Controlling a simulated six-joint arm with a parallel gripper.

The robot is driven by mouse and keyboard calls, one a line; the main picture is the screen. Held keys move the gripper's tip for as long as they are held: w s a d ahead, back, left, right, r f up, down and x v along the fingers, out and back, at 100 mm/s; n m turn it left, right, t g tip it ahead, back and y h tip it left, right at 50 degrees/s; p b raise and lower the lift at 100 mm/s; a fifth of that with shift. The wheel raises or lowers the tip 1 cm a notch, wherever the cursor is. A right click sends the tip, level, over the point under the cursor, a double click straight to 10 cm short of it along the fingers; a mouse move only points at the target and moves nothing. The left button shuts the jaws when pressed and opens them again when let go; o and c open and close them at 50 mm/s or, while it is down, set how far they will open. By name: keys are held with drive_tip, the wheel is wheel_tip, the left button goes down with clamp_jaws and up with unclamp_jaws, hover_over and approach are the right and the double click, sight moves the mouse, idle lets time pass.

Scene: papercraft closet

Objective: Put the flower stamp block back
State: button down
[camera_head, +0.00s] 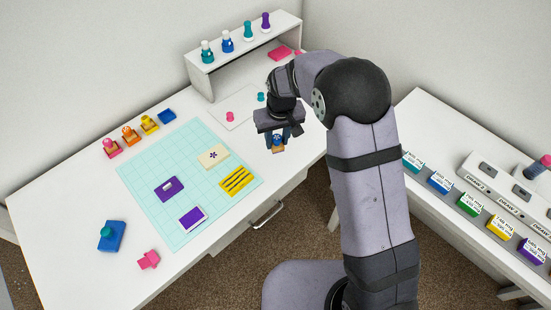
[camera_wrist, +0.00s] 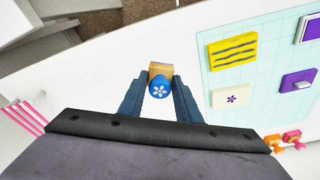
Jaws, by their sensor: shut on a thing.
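The flower stamp block (camera_wrist: 160,87) has a wooden-coloured body and a round blue top with a white flower. My gripper (camera_wrist: 160,96) is shut on it, with one dark finger on each side. In the head view the block (camera_head: 278,147) hangs below my gripper (camera_head: 279,135), near the desk's right front edge and right of the cutting mat (camera_head: 187,229). Its underside is hidden.
Cards lie on the mat, including a cream flower card (camera_head: 214,157) and a yellow striped one (camera_head: 238,181). A white shelf (camera_head: 243,48) with several bottles stands at the back. A blue block (camera_head: 112,236) and a pink piece (camera_head: 149,260) sit at the front left.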

sight(276, 135)
drive_tip(key=shift+w+a+r, duration=0.1)
drive_tip(key=shift+w+r, duration=0.15)
drive_tip(key=shift+r, duration=0.55)
drive_tip(key=shift+w+a+r, duration=0.1)
drive_tip(key=shift+w+r, duration=0.15)
drive_tip(key=shift+r, duration=0.55)
drive_tip(key=shift+n, duration=0.3)
drive_tip(key=shift+f+p, duration=1.25)
drive_tip(key=shift+f, duration=3.8)
drive_tip(key=shift+f, duration=0.15)
drive_tip(key=c, duration=1.3)
unclamp_jaws()
drive_tip(key=r, duration=0.4)
drive_tip(key=s+r+b, duration=0.1)
drive_tip(key=r, duration=0.3)
drive_tip(key=r+b, duration=0.1)
drive_tip(key=r, duration=0.3)
drive_tip(key=shift+s+d+r, duration=0.15)
drive_tip(key=shift+s+d, duration=0.2)
drive_tip(key=shift+d, duration=0.05)
